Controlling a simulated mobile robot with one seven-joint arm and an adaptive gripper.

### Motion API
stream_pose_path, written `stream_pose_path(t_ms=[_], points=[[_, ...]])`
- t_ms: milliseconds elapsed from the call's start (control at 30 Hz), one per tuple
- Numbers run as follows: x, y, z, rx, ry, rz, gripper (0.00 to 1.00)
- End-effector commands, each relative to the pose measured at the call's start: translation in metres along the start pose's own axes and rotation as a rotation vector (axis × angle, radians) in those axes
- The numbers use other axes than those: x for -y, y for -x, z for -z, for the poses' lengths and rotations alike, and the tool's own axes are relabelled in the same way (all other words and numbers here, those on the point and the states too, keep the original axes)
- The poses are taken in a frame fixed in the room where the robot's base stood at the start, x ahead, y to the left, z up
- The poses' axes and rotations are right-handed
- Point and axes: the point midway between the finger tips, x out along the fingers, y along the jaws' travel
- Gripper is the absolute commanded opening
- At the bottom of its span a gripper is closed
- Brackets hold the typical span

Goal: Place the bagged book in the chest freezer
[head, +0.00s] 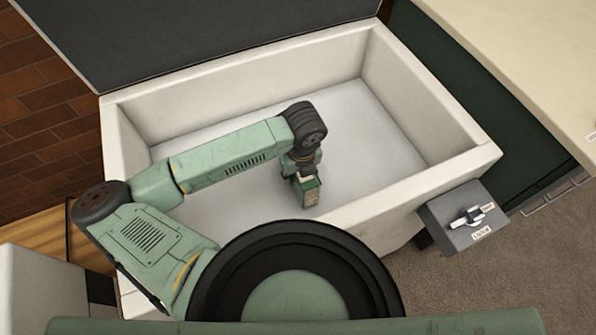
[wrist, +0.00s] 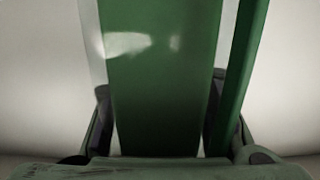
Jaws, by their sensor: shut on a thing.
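The chest freezer (head: 436,190) stands open in the head view, with its dark lid (head: 200,30) raised at the back. Its pale inside floor (head: 370,120) looks bare around my arm. My gripper (head: 303,172) points down inside the freezer walls, nearer the front wall. It is shut on the bagged book (head: 311,194), a small green block with a pale side. In the wrist view the green book (wrist: 160,85) fills the middle between the fingers, with a glossy highlight on it. A narrower green strip shows at its right. Whether the book's lower edge touches the freezer floor I cannot tell.
A grey box with a latch and labels (head: 463,216) sits at the freezer's front right corner. A cream-topped surface (head: 530,50) stands to the right. Brick (head: 40,90) lies at the left. The freezer floor has free room right of my gripper.

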Motion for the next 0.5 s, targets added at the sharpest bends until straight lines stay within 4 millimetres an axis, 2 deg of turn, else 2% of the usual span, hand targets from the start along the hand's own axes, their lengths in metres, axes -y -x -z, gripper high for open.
stream_pose_path(t_ms=[167,200,500], points=[[0.0001,-0.0035,-0.0001,0.002,0.0,0.0,0.0],[-0.0001,-0.0022,0.0,0.001,0.0,0.0,0.42],[0.0,-0.002,0.0001,0.0,0.0,0.0,0.6]])
